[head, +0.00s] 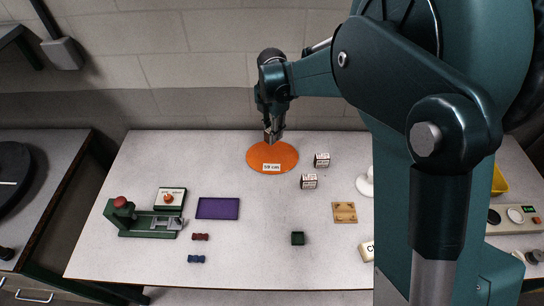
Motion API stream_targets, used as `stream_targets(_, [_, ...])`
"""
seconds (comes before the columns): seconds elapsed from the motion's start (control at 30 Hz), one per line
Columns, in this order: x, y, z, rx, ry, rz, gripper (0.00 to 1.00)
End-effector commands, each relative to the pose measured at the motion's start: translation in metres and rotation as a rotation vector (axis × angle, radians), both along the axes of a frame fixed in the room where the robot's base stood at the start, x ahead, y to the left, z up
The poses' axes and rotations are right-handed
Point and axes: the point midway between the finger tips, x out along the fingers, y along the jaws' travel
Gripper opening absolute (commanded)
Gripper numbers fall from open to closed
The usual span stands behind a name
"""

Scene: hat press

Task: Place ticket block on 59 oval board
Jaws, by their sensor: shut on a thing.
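The orange oval board (287,156) lies flat near the back edge of the table, with a white label reading 59 cm (271,167) at its front. My gripper (271,138) points down over the left back part of this board. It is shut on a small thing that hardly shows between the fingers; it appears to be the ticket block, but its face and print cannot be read. I cannot tell whether it touches the board. Two small white blocks with dark print, one farther back (321,160) and one nearer (309,182), stand right of the board.
A wooden plate (344,212) and a dark green block (297,238) lie in front. My arm hides much of the right side. The table's middle is clear.

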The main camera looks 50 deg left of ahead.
Motion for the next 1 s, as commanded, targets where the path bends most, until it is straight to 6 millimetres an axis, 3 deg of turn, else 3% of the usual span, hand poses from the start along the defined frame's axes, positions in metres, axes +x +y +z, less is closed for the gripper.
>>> stream_targets(0.27, [0.0, 0.0, -0.009, 0.0, 0.0, 0.0, 0.07])
stream_targets(0.7, [0.0, 0.0, -0.06, 0.0, 0.0, 0.0, 0.07])
stream_targets(1.0, [0.0, 0.0, -0.063, 0.0, 0.0, 0.0, 0.07])
